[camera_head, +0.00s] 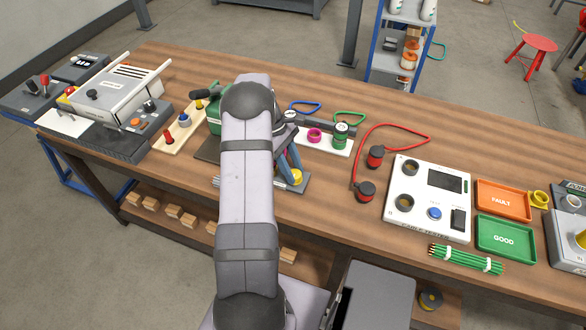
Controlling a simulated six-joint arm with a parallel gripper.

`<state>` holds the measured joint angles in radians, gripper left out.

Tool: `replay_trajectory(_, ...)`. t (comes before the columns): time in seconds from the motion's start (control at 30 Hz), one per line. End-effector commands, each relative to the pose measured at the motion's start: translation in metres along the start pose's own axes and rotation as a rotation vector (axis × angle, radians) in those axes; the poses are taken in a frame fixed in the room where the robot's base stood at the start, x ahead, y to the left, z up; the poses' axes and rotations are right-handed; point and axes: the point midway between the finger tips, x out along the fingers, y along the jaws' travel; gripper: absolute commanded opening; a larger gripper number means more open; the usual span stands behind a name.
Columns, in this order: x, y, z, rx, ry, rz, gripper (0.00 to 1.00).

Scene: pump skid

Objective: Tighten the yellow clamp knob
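A small round yellow knob (296,177) shows on a grey block on the wooden bench, just right of my arm. It appears to be the clamp knob. My gripper (290,168) reaches down from behind my arm, its blue-grey fingers at or just above this yellow knob. The fingers partly cover the knob, and I cannot tell whether they touch it. The finger gap is too small to judge. Part of the green pump body (214,122) shows left of my arm, with the rest of the skid hidden behind the arm.
A board with colored knobs (183,122) lies left of the pump. A white strip (325,143) with pink and green parts stands behind the knob. A red cable (392,126), a white tester (425,201) and orange (503,214) and green (486,243) trays lie right.

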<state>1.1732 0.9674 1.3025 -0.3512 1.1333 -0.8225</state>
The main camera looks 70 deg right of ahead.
Motion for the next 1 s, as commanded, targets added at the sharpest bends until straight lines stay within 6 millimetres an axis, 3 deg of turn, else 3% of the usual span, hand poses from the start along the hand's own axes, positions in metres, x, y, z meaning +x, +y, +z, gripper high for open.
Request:
replay_trajectory(0.17, -0.0002, 0.0003, 0.0001, 0.017, 0.000, -0.008, 0.10)
replay_trajectory(0.5, -0.0006, 0.0022, 0.0000, 0.241, 0.008, -0.100, 0.10)
replay_trajectory(0.77, -0.0012, 0.0017, 0.0000, 0.245, 0.007, -0.102, 0.10)
replay_trajectory(0.8, -0.0013, 0.0018, 0.0000, 0.245, 0.007, -0.102, 0.39)
replay_trajectory(0.83, -0.0013, 0.0018, 0.0000, 0.245, 0.007, -0.102, 0.47)
replay_trajectory(0.87, -0.0013, 0.0018, 0.0000, 0.244, 0.007, -0.102, 0.51)
replay_trajectory(1.0, -0.0009, 0.0018, 0.0001, 0.244, 0.007, -0.102, 0.51)
